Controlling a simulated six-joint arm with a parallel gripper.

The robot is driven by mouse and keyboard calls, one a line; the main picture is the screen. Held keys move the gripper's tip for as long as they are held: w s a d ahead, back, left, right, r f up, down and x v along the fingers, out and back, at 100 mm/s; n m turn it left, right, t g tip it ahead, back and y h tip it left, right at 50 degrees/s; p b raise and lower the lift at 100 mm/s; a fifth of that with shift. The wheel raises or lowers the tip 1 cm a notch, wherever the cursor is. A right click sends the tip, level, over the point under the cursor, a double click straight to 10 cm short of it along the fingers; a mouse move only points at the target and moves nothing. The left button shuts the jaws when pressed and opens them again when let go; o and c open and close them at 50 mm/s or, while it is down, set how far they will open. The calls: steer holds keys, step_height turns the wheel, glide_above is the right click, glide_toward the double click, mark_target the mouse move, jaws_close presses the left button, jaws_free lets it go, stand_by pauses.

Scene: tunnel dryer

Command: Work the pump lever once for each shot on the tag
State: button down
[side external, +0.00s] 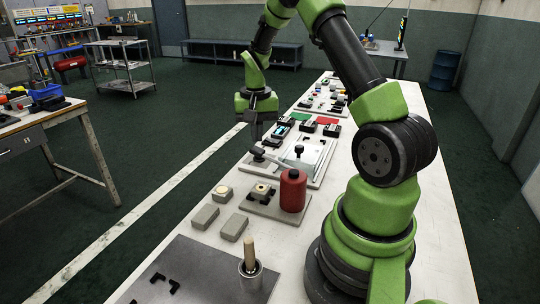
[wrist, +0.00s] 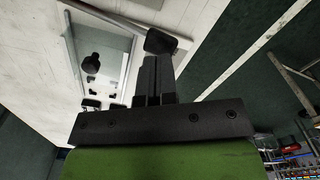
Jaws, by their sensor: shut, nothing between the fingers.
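A grey lever bar (side external: 275,162) slopes above the white bench, running toward the red pump bottle (side external: 292,192) with a black cap. Its dark knob (side external: 258,154) is at the left end. My gripper (side external: 256,141) points down just above this knob, with its fingers together and empty. In the wrist view the shut fingers (wrist: 153,62) reach close to a black knob (wrist: 160,42); I cannot tell whether they touch it. I cannot make out a readable shot tag in either view.
A pale plate with a black upright knob (side external: 299,150) lies behind the lever. Grey blocks (side external: 205,217), a round-topped block (side external: 222,193) and a metal cup with a wooden handle (side external: 250,268) stand nearer. Red and green trays (side external: 300,117) and small parts lie farther along the bench.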

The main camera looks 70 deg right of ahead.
mark_target(257, 149)
steer(key=shift+f, duration=0.15)
steer(key=shift+f, duration=3.1)
steer(key=shift+r, duration=4.3)
step_height(257, 149, up, 4)
steer(key=shift+f, duration=3.05)
steer(key=shift+f, duration=0.15)
